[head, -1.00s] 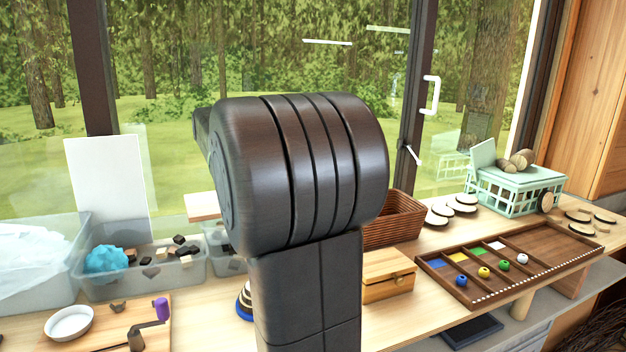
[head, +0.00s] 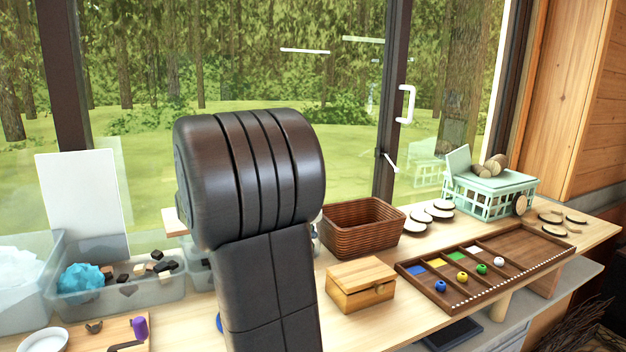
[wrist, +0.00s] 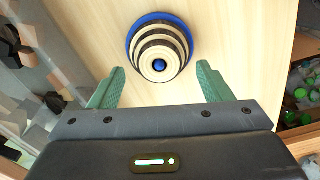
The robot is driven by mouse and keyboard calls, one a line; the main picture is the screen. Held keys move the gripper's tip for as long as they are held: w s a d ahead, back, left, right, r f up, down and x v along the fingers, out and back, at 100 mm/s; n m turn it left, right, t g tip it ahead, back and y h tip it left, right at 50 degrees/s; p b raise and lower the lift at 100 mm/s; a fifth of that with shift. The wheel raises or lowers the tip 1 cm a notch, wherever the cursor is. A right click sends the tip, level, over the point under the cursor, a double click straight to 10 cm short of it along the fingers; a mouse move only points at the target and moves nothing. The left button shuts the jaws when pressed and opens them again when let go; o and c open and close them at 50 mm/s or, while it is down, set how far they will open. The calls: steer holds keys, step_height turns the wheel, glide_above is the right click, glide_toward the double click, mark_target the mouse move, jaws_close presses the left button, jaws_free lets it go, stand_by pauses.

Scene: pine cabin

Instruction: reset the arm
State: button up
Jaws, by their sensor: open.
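My gripper (wrist: 160,90) shows in the wrist view with its two green fingers spread wide apart and nothing between them. A round stacked piece (wrist: 160,48) with a blue base ring, pale and dark tiers and a blue knob on top sits on the pale wood counter just beyond the fingertips, apart from them. In the head view my dark arm fills the middle and hides my gripper. Only a small blue edge of the stacked piece (head: 219,322) shows there, left of the arm.
On the counter stand a wicker basket (head: 362,243), a wooden box (head: 345,305), a sorting tray (head: 413,282) with coloured balls, a mint crate (head: 457,198) and wood slices. Clear bins (head: 150,290) and a white bowl (head: 40,343) are at left. A window is behind.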

steer(key=shift+f+b, duration=0.1)
steer(key=shift+b, duration=0.2)
step_height(320, 180, up, 13)
step_height(320, 180, down, 14)
steer(key=shift+r, duration=0.25)
step_height(320, 180, up, 2)
steer(key=shift+w+a+r+p, duration=0.1)
steer(key=shift+r+p, duration=0.15)
steer(key=shift+p, duration=0.7)
steer(key=shift+w+a+f+b, duration=0.1)
steer(key=shift+a+f+b, duration=0.3)
steer(key=shift+b, duration=0.3)
steer(key=shift+f+b, duration=0.4)
steer(key=shift+b, duration=0.1)
steer(key=shift+r+p, duration=0.6)
steer(key=shift+r, duration=0.15)
steer(key=shift+s+d, duration=0.2)
steer(key=shift+s, duration=0.05)
steer(key=shift+d, duration=0.1)
